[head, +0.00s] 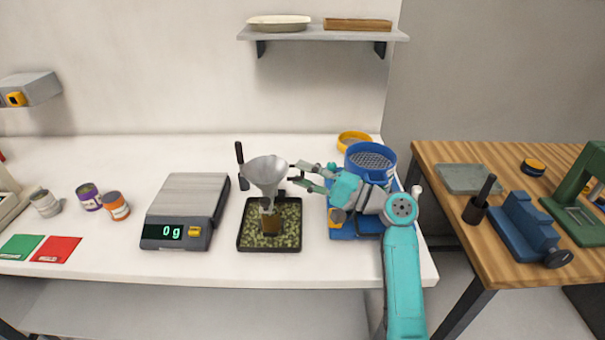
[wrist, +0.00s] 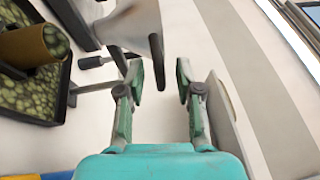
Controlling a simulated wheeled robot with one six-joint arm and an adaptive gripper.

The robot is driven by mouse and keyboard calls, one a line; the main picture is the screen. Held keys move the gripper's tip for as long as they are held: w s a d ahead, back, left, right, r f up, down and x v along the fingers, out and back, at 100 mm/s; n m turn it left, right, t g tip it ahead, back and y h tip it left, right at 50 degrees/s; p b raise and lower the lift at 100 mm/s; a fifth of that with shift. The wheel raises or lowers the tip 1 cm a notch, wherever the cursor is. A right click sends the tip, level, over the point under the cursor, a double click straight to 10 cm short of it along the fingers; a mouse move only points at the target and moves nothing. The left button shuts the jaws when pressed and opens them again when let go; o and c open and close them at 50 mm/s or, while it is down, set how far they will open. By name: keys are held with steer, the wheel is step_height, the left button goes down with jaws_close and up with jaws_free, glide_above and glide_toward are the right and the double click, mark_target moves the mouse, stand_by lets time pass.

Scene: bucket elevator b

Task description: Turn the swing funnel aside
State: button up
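The grey metal swing funnel (head: 267,172) sits above a dark tray (head: 241,240) of green pellets in the head view. A black upright handle (head: 239,153) stands at its left side. My gripper (head: 293,173) is just right of the funnel, fingers apart. Nothing is held between the fingers.
A scale (head: 185,205) reading 0 g stands left of the tray. A blue sieve (head: 369,161) on a blue base is close behind my arm, with a yellow ring (head: 354,141) beyond. Cans and cards lie farther left. A wooden table (head: 440,205) with tools stands right.

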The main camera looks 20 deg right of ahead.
steer(key=shift+w+a, duration=0.2)
steer(key=shift+a, duration=0.1)
jaws_close()
